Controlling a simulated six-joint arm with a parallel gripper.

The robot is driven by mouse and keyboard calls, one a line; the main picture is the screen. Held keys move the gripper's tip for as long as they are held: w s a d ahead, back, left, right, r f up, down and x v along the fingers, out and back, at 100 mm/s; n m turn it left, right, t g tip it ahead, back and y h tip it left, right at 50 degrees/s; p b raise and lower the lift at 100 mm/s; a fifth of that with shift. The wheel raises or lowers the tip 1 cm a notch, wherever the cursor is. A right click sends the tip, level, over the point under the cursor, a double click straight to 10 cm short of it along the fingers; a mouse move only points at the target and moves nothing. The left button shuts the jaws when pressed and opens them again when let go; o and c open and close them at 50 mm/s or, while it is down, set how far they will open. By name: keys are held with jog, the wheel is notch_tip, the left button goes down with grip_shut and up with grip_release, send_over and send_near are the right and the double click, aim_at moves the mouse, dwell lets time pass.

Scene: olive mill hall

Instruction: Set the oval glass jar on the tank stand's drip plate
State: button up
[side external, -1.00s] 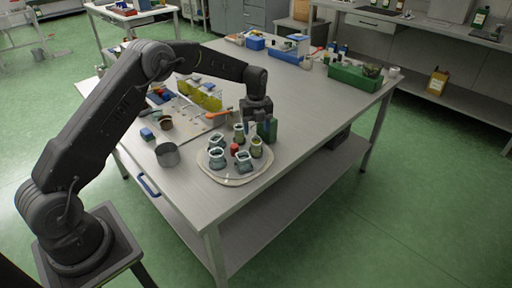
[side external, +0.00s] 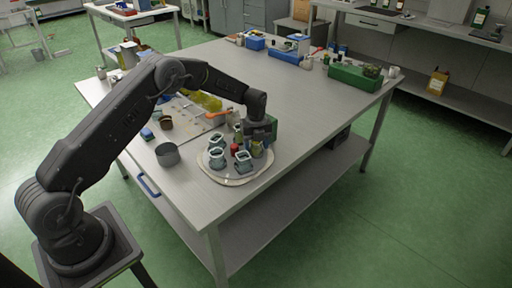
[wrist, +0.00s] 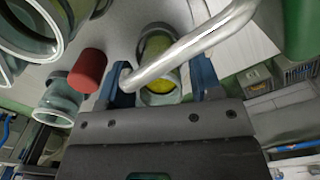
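A glass jar with yellow-green contents (wrist: 158,47) stands between the two blue fingers of my gripper (wrist: 162,84) in the wrist view. A gap shows beside the jar, so the fingers look open around it; its outline is partly hidden, and I cannot tell if it is oval. In the side view my gripper (side external: 259,137) is low over the far right of a round pale tray (side external: 237,183) bearing several glass jars (side external: 243,161). The yellow-green jar also shows there (side external: 257,149). I cannot identify the tank stand or its drip plate with certainty.
A red cylinder (wrist: 87,70) and other jars (wrist: 60,104) stand close left of the fingers. A curved metal tube (wrist: 190,45) crosses the wrist view. A metal pot (side external: 167,155) stands left of the tray. The table's right middle (side external: 315,95) is clear.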

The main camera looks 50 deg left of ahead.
jog(key=c, duration=0.6)
jog(key=shift+r, duration=0.2)
jog(key=shift+r, duration=3.15)
